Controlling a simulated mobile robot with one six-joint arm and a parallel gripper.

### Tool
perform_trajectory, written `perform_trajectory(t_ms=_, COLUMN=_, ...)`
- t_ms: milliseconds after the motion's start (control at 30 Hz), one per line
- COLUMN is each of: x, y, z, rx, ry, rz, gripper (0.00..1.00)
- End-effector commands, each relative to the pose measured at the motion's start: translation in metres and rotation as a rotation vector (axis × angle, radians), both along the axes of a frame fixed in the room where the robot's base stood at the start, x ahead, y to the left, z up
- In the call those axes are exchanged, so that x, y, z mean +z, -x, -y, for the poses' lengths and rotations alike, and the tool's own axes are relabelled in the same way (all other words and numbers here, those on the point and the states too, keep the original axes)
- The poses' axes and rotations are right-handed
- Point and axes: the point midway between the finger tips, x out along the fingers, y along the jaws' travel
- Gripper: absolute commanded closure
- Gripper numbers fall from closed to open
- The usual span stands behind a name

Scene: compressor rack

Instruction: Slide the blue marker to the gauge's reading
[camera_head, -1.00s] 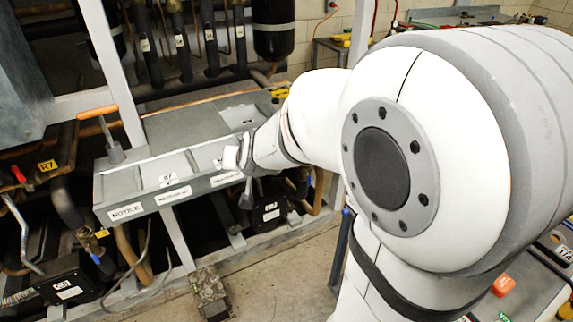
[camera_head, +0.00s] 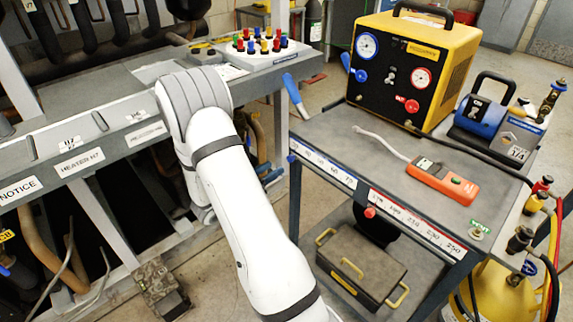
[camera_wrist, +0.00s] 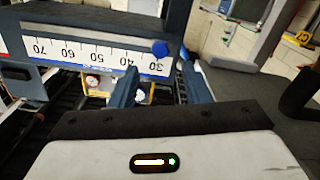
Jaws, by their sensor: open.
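The blue marker (camera_wrist: 160,48) is a round knob at the 30 end of the blue-edged scale (camera_wrist: 100,55) in the wrist view, where the numbers appear upside down. My gripper (camera_wrist: 157,66) is open and empty. Its two fingers point toward the scale, one on either side of the marker in the picture; whether they are level with it in depth I cannot tell. In the head view, the scale (camera_head: 325,168) runs along the cart's front edge, and the gripper is hidden. The blue-rimmed gauge (camera_head: 367,45) is on the yellow unit; its needle is too small to read.
A red scale (camera_head: 415,222) with a red marker (camera_head: 370,212) continues along the cart edge. The cart top (camera_head: 340,130) holds the yellow unit (camera_head: 450,65), an orange meter (camera_head: 443,182) and a blue pump (camera_head: 485,115). The grey rack (camera_head: 60,160) stands left.

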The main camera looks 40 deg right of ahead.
Motion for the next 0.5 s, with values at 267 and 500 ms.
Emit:
perform_trajectory(t_ms=267, x=0.001, y=-0.003, z=0.045, rx=-0.001, ry=-0.002, rz=0.003, gripper=0.57)
perform_trajectory(t_ms=500, x=0.001, y=-0.006, z=0.065, rx=0.003, ry=-0.003, rz=0.002, gripper=0.57)
